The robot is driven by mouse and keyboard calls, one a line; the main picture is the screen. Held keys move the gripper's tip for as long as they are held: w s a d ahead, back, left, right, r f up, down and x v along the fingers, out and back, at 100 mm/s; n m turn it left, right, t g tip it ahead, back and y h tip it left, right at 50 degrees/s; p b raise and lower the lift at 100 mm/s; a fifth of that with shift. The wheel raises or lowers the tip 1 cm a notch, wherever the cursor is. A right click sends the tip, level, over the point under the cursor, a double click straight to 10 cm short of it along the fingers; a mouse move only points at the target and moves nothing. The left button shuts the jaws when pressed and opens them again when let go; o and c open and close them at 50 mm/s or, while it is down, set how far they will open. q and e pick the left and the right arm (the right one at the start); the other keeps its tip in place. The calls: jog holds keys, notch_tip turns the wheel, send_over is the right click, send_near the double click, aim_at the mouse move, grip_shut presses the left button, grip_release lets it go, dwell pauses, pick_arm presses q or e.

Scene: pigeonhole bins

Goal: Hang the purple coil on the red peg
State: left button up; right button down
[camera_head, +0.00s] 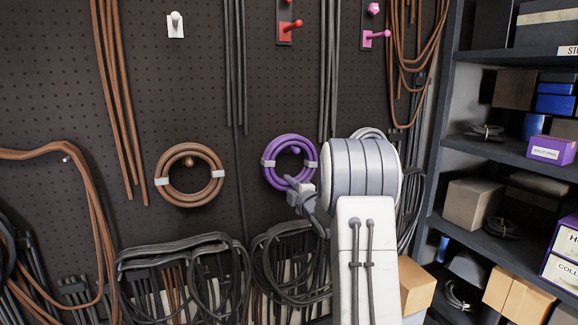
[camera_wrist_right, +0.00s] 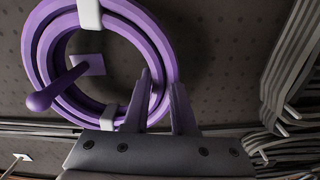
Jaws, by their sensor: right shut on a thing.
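The purple coil (camera_head: 285,140) is a ring with pale bands, upright against the dark pegboard. It also shows in the right wrist view (camera_wrist_right: 146,45). It is around a purple peg (camera_wrist_right: 62,83) that sticks out through its opening; I cannot tell whether it rests on it. My right gripper (camera_head: 290,182) is at the coil's lower part in the head view, and its arm hides some of the board. In the right wrist view the gripper (camera_wrist_right: 163,84) is shut on the coil's rim. The red peg (camera_head: 290,25) is bare, high on the board above the coil.
A brown coil (camera_head: 176,193) hangs left of the purple one. A pink peg (camera_head: 375,35) and a white peg (camera_head: 176,20) are at the top. Dark cables (camera_head: 185,248) hang below, brown cords (camera_head: 408,60) upper right. Shelves (camera_head: 495,148) with boxes stand at the right.

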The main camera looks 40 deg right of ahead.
jog(key=shift+a+f, duration=0.1)
jog(key=shift+f, duration=0.2)
jog(key=shift+r+p, duration=0.3)
jog(key=shift+r, duration=0.45)
jog(key=b+v, duration=0.4)
jog(key=v, duration=0.7)
jog(key=shift+s+r, duration=0.2)
jog(key=shift+s, duration=0.1)
dwell(0.9)
jog(key=shift+a, duration=0.1)
dwell(0.4)
